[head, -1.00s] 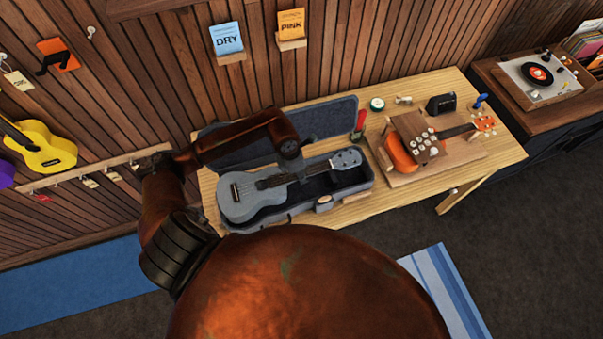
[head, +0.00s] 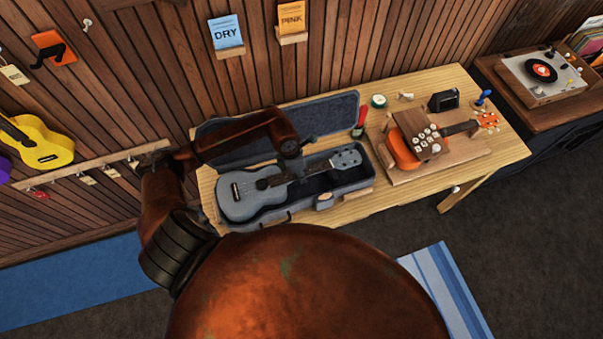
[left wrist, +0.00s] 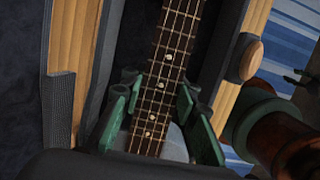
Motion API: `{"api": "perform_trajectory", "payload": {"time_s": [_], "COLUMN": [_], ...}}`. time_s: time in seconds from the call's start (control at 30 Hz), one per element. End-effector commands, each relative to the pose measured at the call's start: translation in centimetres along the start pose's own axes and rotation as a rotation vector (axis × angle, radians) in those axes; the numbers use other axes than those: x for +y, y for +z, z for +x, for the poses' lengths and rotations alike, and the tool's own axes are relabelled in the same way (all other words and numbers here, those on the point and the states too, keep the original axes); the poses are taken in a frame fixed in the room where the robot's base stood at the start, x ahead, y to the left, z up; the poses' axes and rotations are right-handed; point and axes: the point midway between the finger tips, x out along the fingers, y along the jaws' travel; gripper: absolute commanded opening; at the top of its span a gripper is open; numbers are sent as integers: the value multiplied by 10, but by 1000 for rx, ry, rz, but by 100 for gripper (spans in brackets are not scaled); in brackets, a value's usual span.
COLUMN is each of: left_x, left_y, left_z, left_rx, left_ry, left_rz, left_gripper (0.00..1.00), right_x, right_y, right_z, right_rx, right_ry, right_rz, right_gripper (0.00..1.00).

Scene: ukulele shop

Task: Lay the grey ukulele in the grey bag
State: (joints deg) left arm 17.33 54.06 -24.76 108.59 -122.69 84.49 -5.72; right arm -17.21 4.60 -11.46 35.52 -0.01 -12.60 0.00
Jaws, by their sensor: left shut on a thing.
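The grey ukulele (head: 248,197) is over the open grey bag (head: 352,184), roughly in line with it. Its body is at the bag's left end and its headstock at the right end. I cannot tell whether it touches the bag's floor. My left gripper (head: 292,170) is at the ukulele's neck, partly hidden by my arm in the head view. In the left wrist view, the green fingers of my left gripper (left wrist: 160,112) are on both sides of the fretboard (left wrist: 170,60), shut on the neck. The bag's lid (head: 325,112) lies open toward the wall.
Right of the bag, an orange ukulele (head: 402,150) lies on a wooden board (head: 470,155) under a brown block with pale knobs. A red-handled tool (head: 360,120) stands by the lid. Small items line the table's back edge. The table's front edge (head: 420,203) is clear.

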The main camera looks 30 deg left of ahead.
Motion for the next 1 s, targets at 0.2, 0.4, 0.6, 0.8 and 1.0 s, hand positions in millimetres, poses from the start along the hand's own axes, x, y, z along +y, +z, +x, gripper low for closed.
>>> {"api": "perform_trajectory", "payload": {"time_s": [0.2, 0.4, 0.6, 0.8, 1.0], "left_x": [0, 0, 0, 1, 1], "left_y": [-2, -4, -5, -7, -8], "left_z": [10, 19, 28, 38, 44], "left_rx": [0, 1, 0, 0, 0], "left_ry": [0, 0, 0, 0, 0], "left_rz": [0, 0, 0, 0, 0], "left_gripper": [0, 0, 0, 0, 0], "right_x": [-1, -1, -2, -2, -2], "right_y": [1, 3, 5, 6, 8], "right_z": [9, 17, 25, 32, 38], "right_rx": [-1, -3, -4, -6, -7], "right_ry": [0, -1, -1, -1, -2], "right_rz": [0, 0, 0, 0, 0], "right_gripper": [40, 40, 40, 40, 40]}}
